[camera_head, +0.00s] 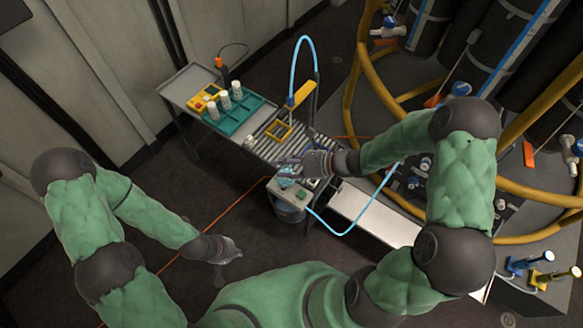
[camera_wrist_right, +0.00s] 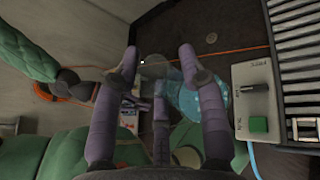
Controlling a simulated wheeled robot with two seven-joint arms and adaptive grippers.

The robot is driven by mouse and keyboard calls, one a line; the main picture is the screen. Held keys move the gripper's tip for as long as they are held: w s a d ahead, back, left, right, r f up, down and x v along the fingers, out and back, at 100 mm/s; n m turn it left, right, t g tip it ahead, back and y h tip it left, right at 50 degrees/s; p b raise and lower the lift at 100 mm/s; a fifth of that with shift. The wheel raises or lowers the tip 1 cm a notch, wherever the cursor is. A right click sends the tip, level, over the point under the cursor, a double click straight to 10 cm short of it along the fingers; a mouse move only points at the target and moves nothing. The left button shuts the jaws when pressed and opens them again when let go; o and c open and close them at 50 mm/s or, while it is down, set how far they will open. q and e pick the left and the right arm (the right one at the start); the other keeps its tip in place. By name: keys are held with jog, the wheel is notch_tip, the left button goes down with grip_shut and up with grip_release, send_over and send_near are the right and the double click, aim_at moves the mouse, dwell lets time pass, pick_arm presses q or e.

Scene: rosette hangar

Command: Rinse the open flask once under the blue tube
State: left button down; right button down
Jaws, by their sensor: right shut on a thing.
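A clear flask with pale blue tint (camera_wrist_right: 190,99) sits between the fingers of my right gripper (camera_wrist_right: 165,70) in the right wrist view. In the head view my right gripper (camera_head: 291,166) is shut on it, just above the grey box; the flask shows only as a small bluish patch (camera_head: 286,182), and its mouth is hard to make out. The blue tube (camera_head: 298,50) arches above the slatted drain bench, behind the right gripper and apart from the flask. My left gripper (camera_head: 228,250) hangs low over the floor, fingers spread, empty.
The grey box with a green button (camera_head: 300,194) stands beside the flask; it also shows in the right wrist view (camera_wrist_right: 254,88). A bin (camera_head: 290,213) is below. A teal rack (camera_head: 238,117) holds white bottles. A yellow frame (camera_head: 279,131) lies on the slatted bench (camera_head: 262,147).

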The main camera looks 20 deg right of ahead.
aim_at(290, 167)
jog(key=shift+s+a+r, duration=0.15)
jog(key=shift+s+a, duration=0.45)
jog(key=shift+s, duration=0.25)
jog(key=d+p, duration=0.2)
jog(key=d, duration=0.2)
jog(key=shift+w, duration=0.1)
jog(key=shift+w+a, duration=0.25)
jog(key=shift+w, duration=0.2)
jog(key=shift+w+d, duration=0.1)
